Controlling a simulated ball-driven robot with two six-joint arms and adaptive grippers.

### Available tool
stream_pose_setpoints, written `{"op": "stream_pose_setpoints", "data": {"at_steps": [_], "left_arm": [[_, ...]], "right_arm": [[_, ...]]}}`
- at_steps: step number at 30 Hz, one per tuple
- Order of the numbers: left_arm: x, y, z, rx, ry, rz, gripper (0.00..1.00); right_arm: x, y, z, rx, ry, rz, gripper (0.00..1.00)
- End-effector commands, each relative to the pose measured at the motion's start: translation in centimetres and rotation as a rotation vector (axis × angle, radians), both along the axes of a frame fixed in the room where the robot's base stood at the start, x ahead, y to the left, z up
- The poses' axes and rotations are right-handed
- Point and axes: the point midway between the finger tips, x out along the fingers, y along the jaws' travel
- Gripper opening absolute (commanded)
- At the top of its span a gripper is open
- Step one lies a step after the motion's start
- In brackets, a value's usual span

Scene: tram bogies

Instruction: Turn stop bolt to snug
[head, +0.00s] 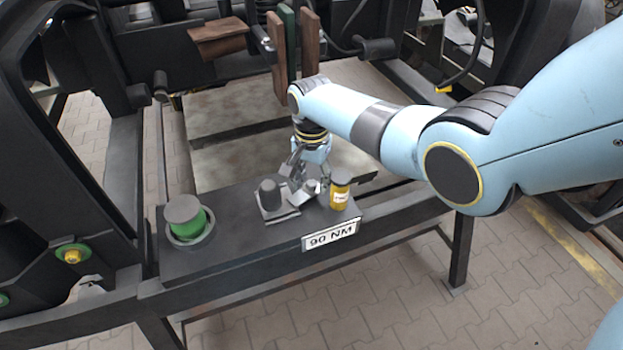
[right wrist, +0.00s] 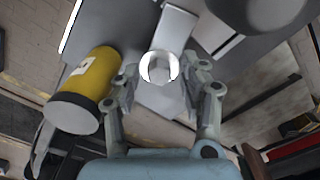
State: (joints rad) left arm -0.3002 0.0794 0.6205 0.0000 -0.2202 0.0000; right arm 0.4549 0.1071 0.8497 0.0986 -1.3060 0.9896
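The stop bolt, a small light-grey round head (head: 311,186), stands on a grey bracket (head: 299,197) on the dark bench. In the right wrist view the bolt head (right wrist: 160,68) has a bright rim and shows between my fingertips. My right gripper (head: 309,176) reaches down over it from above; in the right wrist view (right wrist: 162,78) its fingers are spread on both sides of the bolt, with gaps visible between them and the head. Whether the bolt is snug cannot be seen. My left gripper is not in view.
A dark cylinder (head: 269,194) stands on the other side. A green grey-topped cylinder (head: 188,220) sits at the bench's left end. A "90 NM" sign (head: 331,235) hangs on the front edge.

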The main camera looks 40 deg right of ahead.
Motion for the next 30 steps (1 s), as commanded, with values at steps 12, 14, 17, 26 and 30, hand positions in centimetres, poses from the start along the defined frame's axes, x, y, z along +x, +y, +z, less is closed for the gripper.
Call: {"op": "stream_pose_setpoints", "data": {"at_steps": [12,14,17,26,30], "left_arm": [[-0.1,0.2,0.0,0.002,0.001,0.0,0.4],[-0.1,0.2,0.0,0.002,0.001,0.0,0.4],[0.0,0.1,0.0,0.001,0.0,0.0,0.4],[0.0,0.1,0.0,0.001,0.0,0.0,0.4],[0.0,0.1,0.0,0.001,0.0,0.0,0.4]], "right_arm": [[0.1,0.0,1.2,0.001,-0.002,0.0,0.45],[0.1,0.0,2.0,0.001,-0.002,0.001,0.45],[0.1,0.0,4.1,0.0,-0.004,0.0,0.45],[0.1,0.0,10.3,-0.001,-0.003,0.0,0.45],[0.0,0.0,11.6,0.0,0.0,0.0,0.45]]}}
